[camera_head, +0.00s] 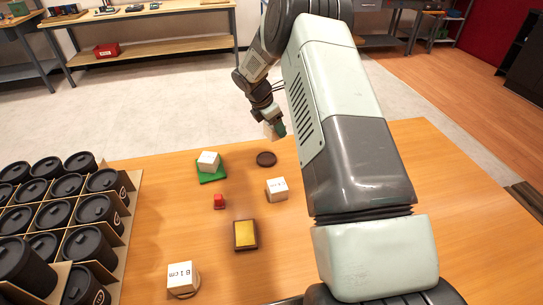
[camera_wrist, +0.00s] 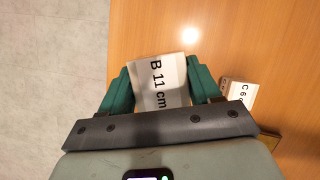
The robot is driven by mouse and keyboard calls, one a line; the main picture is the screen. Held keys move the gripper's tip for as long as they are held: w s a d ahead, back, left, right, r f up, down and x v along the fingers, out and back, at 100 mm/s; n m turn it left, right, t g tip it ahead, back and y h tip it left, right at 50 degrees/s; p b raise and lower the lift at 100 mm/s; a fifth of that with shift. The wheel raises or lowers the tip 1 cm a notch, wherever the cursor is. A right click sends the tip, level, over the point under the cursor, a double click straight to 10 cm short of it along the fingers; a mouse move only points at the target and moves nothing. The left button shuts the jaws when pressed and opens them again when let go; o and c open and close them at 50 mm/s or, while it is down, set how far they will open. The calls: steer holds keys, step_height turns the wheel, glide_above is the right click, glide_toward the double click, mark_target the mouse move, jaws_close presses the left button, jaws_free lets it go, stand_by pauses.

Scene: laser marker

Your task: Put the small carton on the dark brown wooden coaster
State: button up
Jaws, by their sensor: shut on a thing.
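My gripper (camera_wrist: 160,88) is shut on a white carton (camera_wrist: 170,80) marked "B 11 cm", its green fingers on both sides. In the head view my gripper (camera_head: 274,130) is at the table's far edge, with the held carton (camera_head: 268,130) partly hidden. The round dark brown coaster (camera_head: 266,159) lies empty on the table, below the gripper in the picture. It cannot be made out in the wrist view. Other white cartons stand on a green square (camera_head: 212,178), right of centre (camera_head: 277,189), and on a round base at the front (camera_head: 183,275).
A rack of black lidded cups (camera_head: 75,215) fills the left side. In the wrist view a carton marked "C 6 c" (camera_wrist: 238,95) stands at right. Bare wood surrounds the dark coaster.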

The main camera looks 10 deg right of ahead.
steer(key=a, duration=0.2)
steer(key=shift+w+a+f+n, duration=0.25)
steer(key=shift+a+f+n, duration=0.05)
glide_toward(271, 156)
steer(key=shift+w+d, duration=0.35)
steer(key=shift+d, duration=0.55)
steer(key=shift+f, duration=2.3)
steer(key=shift+f, duration=0.1)
steer(key=o, duration=1.1)
